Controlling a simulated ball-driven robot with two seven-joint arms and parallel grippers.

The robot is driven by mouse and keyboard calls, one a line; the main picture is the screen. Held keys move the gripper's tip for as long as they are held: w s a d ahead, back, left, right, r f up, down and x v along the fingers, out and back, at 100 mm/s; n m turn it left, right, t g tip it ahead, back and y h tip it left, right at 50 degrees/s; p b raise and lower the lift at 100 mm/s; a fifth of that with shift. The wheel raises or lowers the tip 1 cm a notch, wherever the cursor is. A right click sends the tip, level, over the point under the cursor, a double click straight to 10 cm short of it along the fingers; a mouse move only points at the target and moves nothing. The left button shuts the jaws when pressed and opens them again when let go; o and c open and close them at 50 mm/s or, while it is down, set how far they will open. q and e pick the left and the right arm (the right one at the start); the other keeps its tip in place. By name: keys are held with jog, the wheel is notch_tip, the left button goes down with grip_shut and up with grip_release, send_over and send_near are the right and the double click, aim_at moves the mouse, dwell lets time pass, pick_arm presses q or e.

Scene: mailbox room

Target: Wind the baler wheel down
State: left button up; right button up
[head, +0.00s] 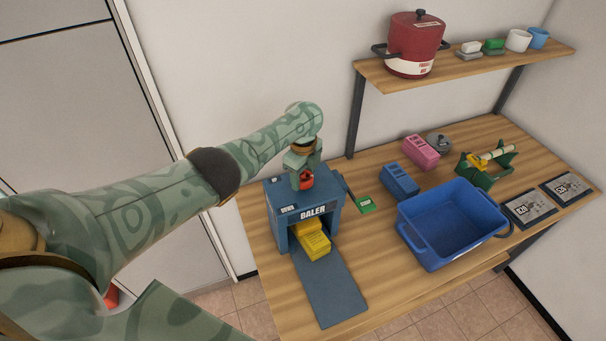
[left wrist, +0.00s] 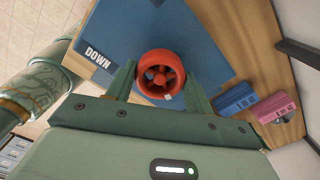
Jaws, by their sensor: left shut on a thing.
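The blue baler (head: 283,212) stands at the left end of the wooden table, with "BALER" on its front and "DOWN" on its top. Its red wheel (head: 306,180) sits on top, mostly covered by my left gripper (head: 305,172) in the head view. In the left wrist view the red wheel (left wrist: 161,74) lies between the two green fingers, beside the word "DOWN". My left gripper is shut on the wheel from above. My right gripper is not in view.
A blue bin (head: 447,263) stands right of the baler. A shelf (head: 465,66) with a red pot (head: 415,42) overhangs the back.

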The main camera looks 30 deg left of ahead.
aim_at(303, 176)
pick_arm(q)
jog(key=m, duration=0.3)
jog(key=shift+m, duration=0.4)
jog(key=m, duration=0.3)
jog(key=shift+d+m, duration=0.1)
jog(key=shift+m, duration=0.2)
jog(key=m+b, duration=0.1)
jog(key=m, duration=0.5)
jog(key=m+b, duration=0.1)
jog(key=m, duration=0.3)
jog(key=shift+m, duration=0.4)
jog(key=m, duration=0.4)
jog(key=shift+b, duration=0.35)
jog(key=shift+m, duration=0.3)
jog(key=o, duration=1)
jog(key=shift+r, duration=0.1)
notch_tip(303, 176, up, 16)
jog(key=p, duration=0.4)
jog(key=shift+r, duration=0.1)
